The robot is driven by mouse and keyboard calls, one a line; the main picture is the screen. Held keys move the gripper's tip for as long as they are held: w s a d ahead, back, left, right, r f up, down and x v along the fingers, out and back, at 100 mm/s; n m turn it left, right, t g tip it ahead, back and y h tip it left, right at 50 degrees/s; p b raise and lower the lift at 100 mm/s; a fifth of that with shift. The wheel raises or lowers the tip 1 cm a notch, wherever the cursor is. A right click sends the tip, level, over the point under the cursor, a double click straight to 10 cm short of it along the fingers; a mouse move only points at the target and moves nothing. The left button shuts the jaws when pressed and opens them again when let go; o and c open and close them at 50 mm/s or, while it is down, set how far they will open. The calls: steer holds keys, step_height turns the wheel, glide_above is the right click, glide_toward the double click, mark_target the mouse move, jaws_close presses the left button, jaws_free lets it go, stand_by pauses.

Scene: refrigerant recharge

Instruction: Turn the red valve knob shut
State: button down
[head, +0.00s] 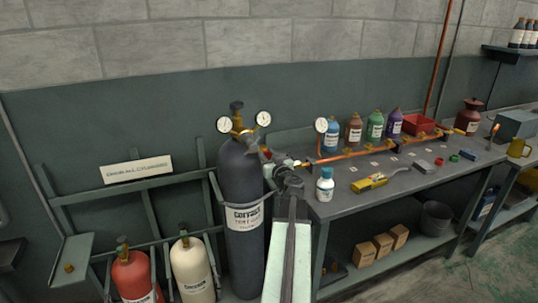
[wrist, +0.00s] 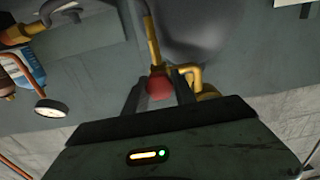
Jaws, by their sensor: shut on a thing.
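The red valve knob (wrist: 159,86) is in the middle of the wrist view, at the end of a brass stem. My gripper (wrist: 157,94) has one finger on each side of it and is shut on it. In the head view the knob (head: 267,153) is a small red spot at the upper right of the tall dark cylinder (head: 240,180), partly hidden by my gripper (head: 273,164). The knob's turned angle cannot be told.
Two gauges (head: 223,124) (head: 264,118) stand above the cylinder's valve. Right of it is a workbench (head: 340,205) with a copper pipe (head: 370,152), bottles and a yellow tool (head: 369,183). Red (head: 133,273) and cream (head: 192,268) cylinders stand lower left.

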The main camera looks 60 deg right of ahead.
steer(key=m, duration=0.3)
steer(key=shift+s+f+m, duration=0.1)
steer(key=shift+s+m, duration=0.1)
steer(key=shift+m, duration=0.1)
steer(key=m, duration=0.3)
steer(key=shift+m, duration=0.4)
steer(key=m, duration=1)
steer(key=shift+m, duration=0.4)
steer(key=m, duration=0.3)
steer(key=shift+f+m, duration=0.1)
steer(key=shift+m, duration=0.2)
steer(key=m, duration=0.4)
steer(key=shift+m, duration=2)
